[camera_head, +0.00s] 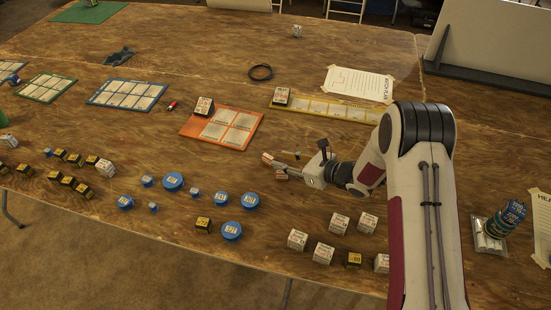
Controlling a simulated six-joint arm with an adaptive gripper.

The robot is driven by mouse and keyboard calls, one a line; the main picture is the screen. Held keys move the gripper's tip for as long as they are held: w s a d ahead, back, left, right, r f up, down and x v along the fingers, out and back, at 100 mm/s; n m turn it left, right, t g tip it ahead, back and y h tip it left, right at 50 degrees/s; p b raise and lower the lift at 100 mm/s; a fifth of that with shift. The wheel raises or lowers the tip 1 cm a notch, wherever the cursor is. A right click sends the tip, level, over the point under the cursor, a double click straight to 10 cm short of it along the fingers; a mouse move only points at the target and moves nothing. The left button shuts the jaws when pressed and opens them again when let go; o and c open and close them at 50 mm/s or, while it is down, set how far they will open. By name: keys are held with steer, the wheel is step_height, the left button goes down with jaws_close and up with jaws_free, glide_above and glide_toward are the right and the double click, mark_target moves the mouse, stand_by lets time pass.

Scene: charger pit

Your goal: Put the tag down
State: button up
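My gripper (274,167) is above the table just below the orange card, pointing left. Its two reddish-tipped fingers are apart, and I see nothing between them. A white printed block (204,107) stands on the upper left of the orange card (187,127). Another white block (281,97) is on the left end of the yellow strip card (350,113). Both are clear of my gripper. I cannot tell which piece is the tag.
Blue round pieces (173,182) and dark yellow-marked cubes (75,159) fill the lower left. A blue card (127,94) and green card (46,87) lie farther left. A black ring (260,72) and paper sheet (359,83) lie behind. Stacked discs (505,219) stand right. The table centre back is free.

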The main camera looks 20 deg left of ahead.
steer(key=shift+v, duration=1.5)
steer(key=shift+w, duration=0.1)
